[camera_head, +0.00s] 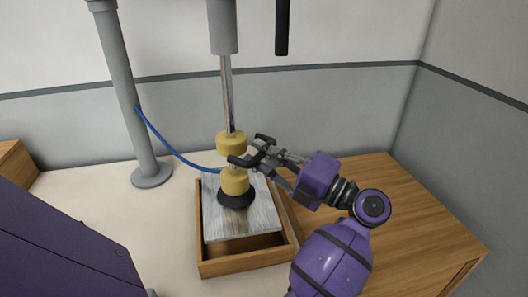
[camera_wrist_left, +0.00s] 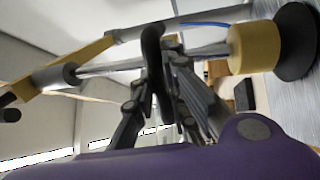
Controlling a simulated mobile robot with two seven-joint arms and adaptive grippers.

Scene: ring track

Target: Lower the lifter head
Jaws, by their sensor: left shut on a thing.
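The lifter head has a yellow upper collar (camera_head: 231,143), a yellow lower block (camera_head: 235,182) and a black cup (camera_head: 236,198) under a thin metal rod (camera_head: 228,95). My right gripper is out of view.
The board lies in a shallow wooden tray (camera_head: 245,267) on a pale table (camera_head: 150,225). A grey post (camera_head: 122,85) stands at left, with a blue hose (camera_head: 170,150) running to the lifter head. A wooden surface (camera_head: 420,215) lies at right. Walls close the back.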

